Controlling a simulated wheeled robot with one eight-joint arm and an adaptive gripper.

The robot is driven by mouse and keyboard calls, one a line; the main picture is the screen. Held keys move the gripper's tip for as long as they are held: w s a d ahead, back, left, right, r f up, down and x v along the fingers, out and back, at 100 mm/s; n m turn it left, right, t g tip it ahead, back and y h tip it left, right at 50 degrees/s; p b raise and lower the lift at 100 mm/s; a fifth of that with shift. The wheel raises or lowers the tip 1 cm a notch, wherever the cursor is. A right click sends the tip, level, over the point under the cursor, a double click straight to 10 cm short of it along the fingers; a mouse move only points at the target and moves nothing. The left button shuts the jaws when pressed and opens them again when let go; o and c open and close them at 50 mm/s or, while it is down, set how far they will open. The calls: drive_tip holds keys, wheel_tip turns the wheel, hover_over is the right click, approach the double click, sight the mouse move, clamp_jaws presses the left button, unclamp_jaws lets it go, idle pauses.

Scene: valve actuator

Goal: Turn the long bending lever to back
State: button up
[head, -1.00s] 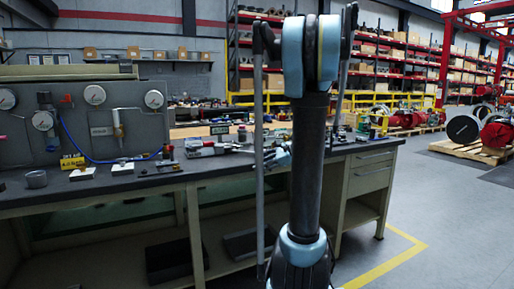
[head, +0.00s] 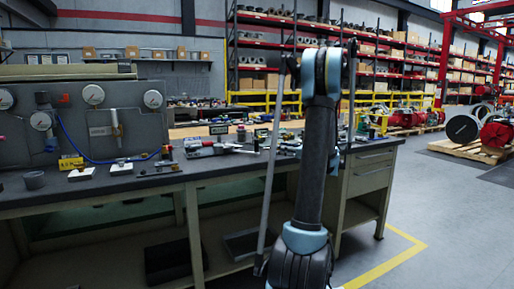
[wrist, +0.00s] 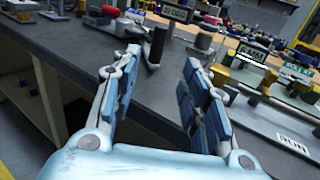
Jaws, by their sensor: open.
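In the wrist view my gripper (wrist: 162,60) is open and empty, its two blue-padded fingers spread above the dark workbench. A dark upright handle (wrist: 157,42) stands on the bench, seen in the gap just beyond the fingertips. It appears apart from both fingers. I cannot tell for sure whether it is the long bending lever.
The workbench (head: 120,186) runs across the head view, with a gauge panel (head: 85,122) at its left. In the wrist view, a fixture with a RUN plate (wrist: 292,145) stands close to the right finger. Small signs and parts crowd the bench's far side. Floor (head: 440,215) at right is clear.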

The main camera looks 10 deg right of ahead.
sight(257, 144)
drive_tip(key=x, duration=1.6)
drive_tip(key=shift+s, duration=0.1)
clamp_jaws()
